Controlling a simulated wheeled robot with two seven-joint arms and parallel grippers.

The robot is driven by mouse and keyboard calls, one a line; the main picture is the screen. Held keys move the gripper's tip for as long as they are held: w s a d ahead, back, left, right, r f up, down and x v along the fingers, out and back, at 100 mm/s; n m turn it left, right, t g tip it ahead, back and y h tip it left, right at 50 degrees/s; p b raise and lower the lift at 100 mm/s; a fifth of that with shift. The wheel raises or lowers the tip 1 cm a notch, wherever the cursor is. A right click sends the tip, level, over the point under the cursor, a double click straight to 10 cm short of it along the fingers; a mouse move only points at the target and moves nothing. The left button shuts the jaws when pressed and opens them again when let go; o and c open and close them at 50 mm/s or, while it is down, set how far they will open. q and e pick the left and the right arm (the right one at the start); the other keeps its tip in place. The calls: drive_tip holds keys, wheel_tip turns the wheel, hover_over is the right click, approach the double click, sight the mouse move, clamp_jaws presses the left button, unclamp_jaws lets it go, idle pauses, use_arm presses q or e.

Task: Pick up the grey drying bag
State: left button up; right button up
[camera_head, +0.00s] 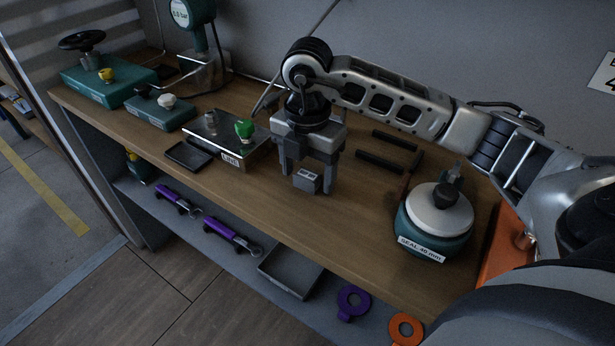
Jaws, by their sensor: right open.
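A small grey block-like packet with a pale label, which looks like the grey drying bag (306,181), is on the wooden bench near its front edge. My right gripper (309,176) points down over it, fingers open, one on each side of the packet. I cannot tell whether the fingers touch it. My left gripper is not in view.
A metal box marked LINE (231,147) with a green knob stands left of the gripper. A teal pot labelled SEAL (433,231) stands to the right. Two black bars (380,161) lie behind. A black tray (188,156) sits at left. The bench front is fairly clear.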

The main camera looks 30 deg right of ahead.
drive_tip(key=shift+f, duration=0.35)
drive_tip(key=c, duration=1)
drive_tip(key=shift+r, duration=0.2)
drive_tip(key=shift+c, duration=0.2)
